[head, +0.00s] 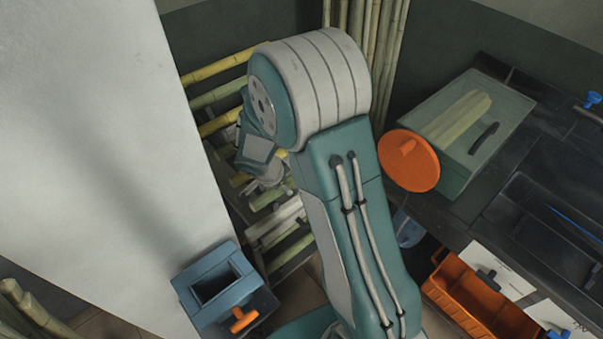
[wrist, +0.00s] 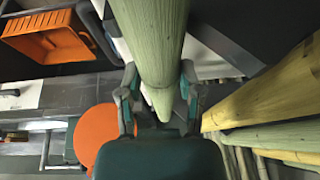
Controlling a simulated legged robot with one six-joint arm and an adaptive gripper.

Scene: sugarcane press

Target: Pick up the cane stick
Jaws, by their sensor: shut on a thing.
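A thick pale green cane stick (wrist: 150,45) fills the upper middle of the wrist view, running from the top edge down between the fingers. My gripper (wrist: 158,90) is shut on it, with one teal-and-grey finger on each side. In the head view my arm hides most of the gripper, and only part of the wrist shows near the rack. Other cane sticks (head: 222,67), yellow and green, lie across a rack at the back. Some yellow and green canes (wrist: 265,98) also show at the right of the wrist view.
A blue box (head: 215,282) with an orange handle stands lower left by a white panel (head: 85,130). A clear-lidded box (head: 455,130), an orange disc (head: 408,161) and an orange crate (head: 470,300) are at right. Upright canes (head: 385,45) stand behind my arm.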

